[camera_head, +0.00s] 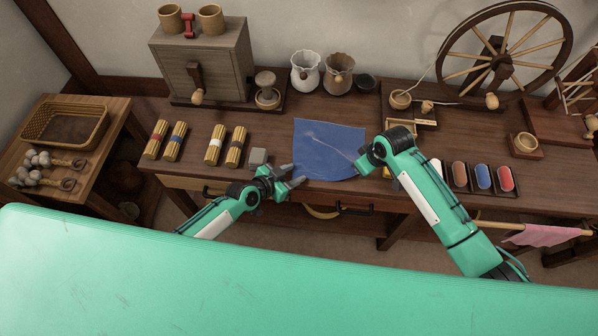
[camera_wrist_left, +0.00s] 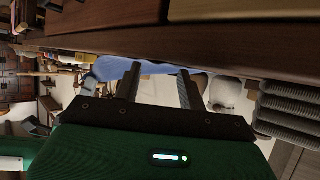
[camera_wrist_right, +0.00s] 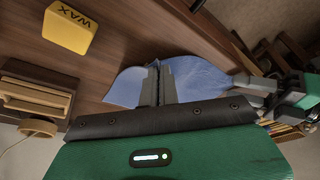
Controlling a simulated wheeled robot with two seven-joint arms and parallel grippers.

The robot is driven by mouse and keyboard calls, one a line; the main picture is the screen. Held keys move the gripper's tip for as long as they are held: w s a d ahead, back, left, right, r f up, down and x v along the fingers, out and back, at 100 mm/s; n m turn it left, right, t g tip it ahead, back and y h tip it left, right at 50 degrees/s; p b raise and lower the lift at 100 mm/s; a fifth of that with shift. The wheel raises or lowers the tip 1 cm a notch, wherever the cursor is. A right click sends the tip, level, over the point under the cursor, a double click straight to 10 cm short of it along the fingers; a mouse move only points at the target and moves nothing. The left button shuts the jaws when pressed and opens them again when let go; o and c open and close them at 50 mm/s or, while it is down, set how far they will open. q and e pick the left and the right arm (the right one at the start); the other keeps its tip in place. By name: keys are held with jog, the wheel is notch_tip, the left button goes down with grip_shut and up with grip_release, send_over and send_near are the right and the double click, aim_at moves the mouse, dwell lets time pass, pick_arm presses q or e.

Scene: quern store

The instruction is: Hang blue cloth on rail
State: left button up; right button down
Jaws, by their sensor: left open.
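The blue cloth (camera_head: 325,145) lies on the workbench, a crease running across it to its right side. It also shows in the left wrist view (camera_wrist_left: 150,68) and the right wrist view (camera_wrist_right: 195,75). My right gripper (camera_wrist_right: 157,72) is at the cloth's right front edge, its fingers together with cloth rising on both sides of them. My left gripper (camera_head: 296,178) is open and empty at the bench's front edge, near the cloth's front left corner. The wooden rail (camera_head: 490,225) is at the lower right, with a pink cloth (camera_head: 545,235) hanging on it.
A yellow wax block (camera_wrist_right: 68,28) is near my right gripper. A spinning wheel (camera_head: 505,55) stands at the back right.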

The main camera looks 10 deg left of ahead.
pick_arm(q)
jog(key=shift+w, duration=0.1)
dwell(0.3)
jog(key=shift+w+d+f, duration=0.1)
jog(key=shift+d, duration=0.05)
jog(key=shift+f, duration=0.15)
grip_shut()
jog(key=shift+r, duration=2.6)
